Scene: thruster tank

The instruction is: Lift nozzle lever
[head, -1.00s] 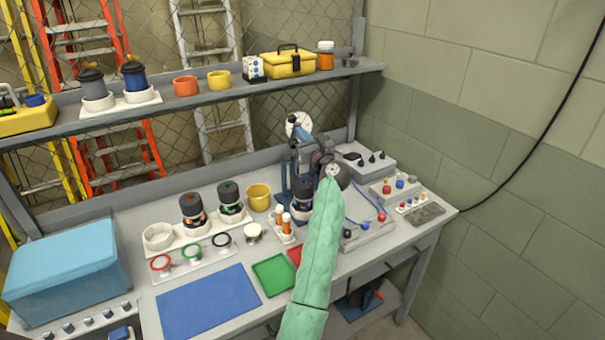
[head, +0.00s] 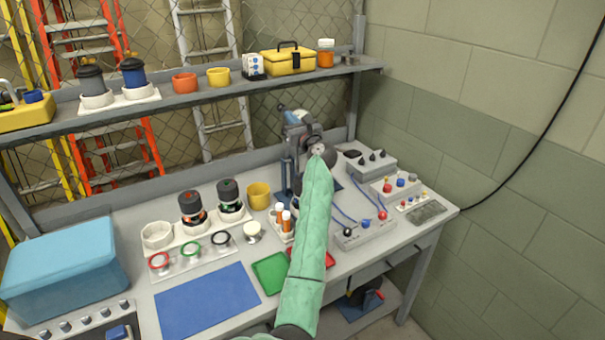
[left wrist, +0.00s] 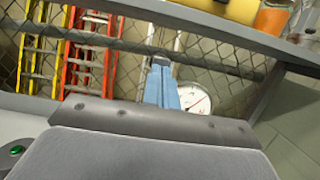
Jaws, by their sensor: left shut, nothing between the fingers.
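The blue nozzle lever (head: 288,117) shows at the top of the grey thruster stand at the back of the bench. My left gripper (head: 298,127) is shut and empty, close to the lever at the stand's top. I cannot tell whether it touches the lever. My gripper and green-sleeved arm hide much of the stand and gauge. My right gripper is out of view.
A shelf (head: 190,103) with cups and a yellow toolbox (head: 287,62) runs above the back of the bench. A control box with blue cables (head: 363,232) is right of my arm. Dark canisters (head: 192,207) stand to the left. The blue mat (head: 208,300) is clear.

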